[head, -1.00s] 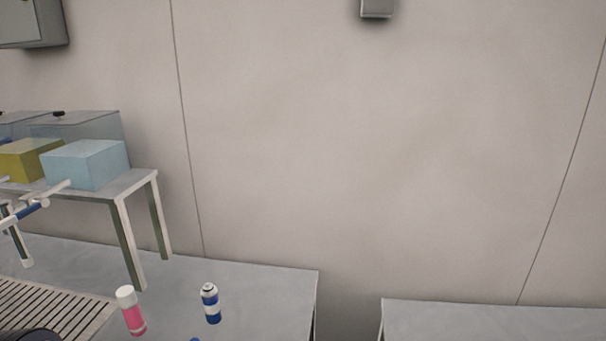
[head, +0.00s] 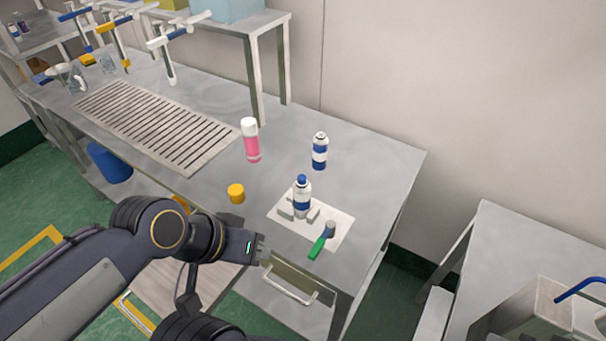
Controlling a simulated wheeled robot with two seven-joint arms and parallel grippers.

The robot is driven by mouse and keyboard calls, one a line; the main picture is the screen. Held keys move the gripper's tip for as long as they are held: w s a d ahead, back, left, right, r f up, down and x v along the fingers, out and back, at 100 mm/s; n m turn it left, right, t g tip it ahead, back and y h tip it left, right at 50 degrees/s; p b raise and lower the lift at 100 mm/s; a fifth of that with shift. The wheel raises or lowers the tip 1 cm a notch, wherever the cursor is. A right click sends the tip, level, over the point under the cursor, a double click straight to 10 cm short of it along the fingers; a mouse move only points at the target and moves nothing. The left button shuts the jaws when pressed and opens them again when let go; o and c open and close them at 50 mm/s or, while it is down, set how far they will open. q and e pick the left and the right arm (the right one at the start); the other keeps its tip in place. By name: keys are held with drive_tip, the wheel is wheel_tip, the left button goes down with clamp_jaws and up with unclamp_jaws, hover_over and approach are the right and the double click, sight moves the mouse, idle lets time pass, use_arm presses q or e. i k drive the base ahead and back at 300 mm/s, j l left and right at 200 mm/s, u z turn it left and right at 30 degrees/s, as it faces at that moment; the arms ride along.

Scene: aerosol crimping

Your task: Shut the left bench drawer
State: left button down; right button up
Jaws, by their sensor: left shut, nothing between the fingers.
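The left bench drawer (head: 168,286) appears pulled out from the bench front, showing a light wood-coloured surface. Its silver handle (head: 133,312) is at the lower left, and my left arm covers much of the drawer. My left gripper (head: 258,249) is shut and empty, at the bench's front edge to the right of this drawer. It is close to the upper left corner of a second drawer (head: 318,310), which looks flush with the bench and has its own handle (head: 290,291). I cannot tell whether the gripper touches the bench. My right gripper is out of view.
On the bench top (head: 375,185) are a white mat (head: 338,237) with a blue-and-white can (head: 302,197) and green-handled tool (head: 320,243), another can (head: 320,152), a pink bottle (head: 251,142), a yellow cap (head: 236,193) and a slatted grate (head: 150,125). Another table (head: 495,235) stands right.

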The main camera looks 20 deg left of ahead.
sight(155, 285)
drive_tip(key=u, duration=0.45)
drive_tip(key=k+j+u, duration=0.1)
drive_tip(key=u, duration=0.35)
drive_tip(key=j+u, duration=0.1)
drive_tip(key=u, duration=0.3)
drive_tip(key=j+u, duration=0.1)
drive_tip(key=u, duration=0.35)
drive_tip(key=k+j+u, duration=0.1)
drive_tip(key=u, duration=0.35)
drive_tip(key=i+j+z, duration=0.3)
drive_tip(key=j+z, duration=0.15)
drive_tip(key=z, duration=0.15)
